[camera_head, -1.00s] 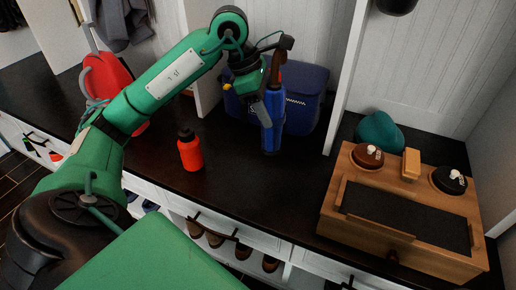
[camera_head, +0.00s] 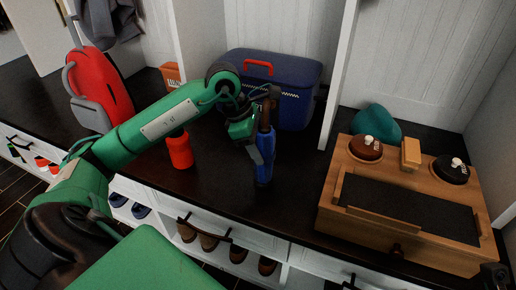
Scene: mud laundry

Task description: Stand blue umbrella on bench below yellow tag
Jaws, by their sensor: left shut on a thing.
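The blue umbrella (camera_head: 265,145) is furled and upright, with a brown handle at its top. My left gripper (camera_head: 256,134) is shut on its upper part from the left side. The umbrella's lower end is over the front middle of the dark bench top (camera_head: 220,185); I cannot tell whether it touches. No yellow tag shows in this view. A dark piece at the lower right corner looks like part of my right gripper (camera_head: 494,276), mostly cut off.
A blue cooler (camera_head: 285,90) stands behind the umbrella. A red bottle (camera_head: 180,152) and a red backpack (camera_head: 98,85) are to the left. A wooden shoe-care box (camera_head: 400,205) and a teal item (camera_head: 377,122) are right, past a white divider (camera_head: 340,80).

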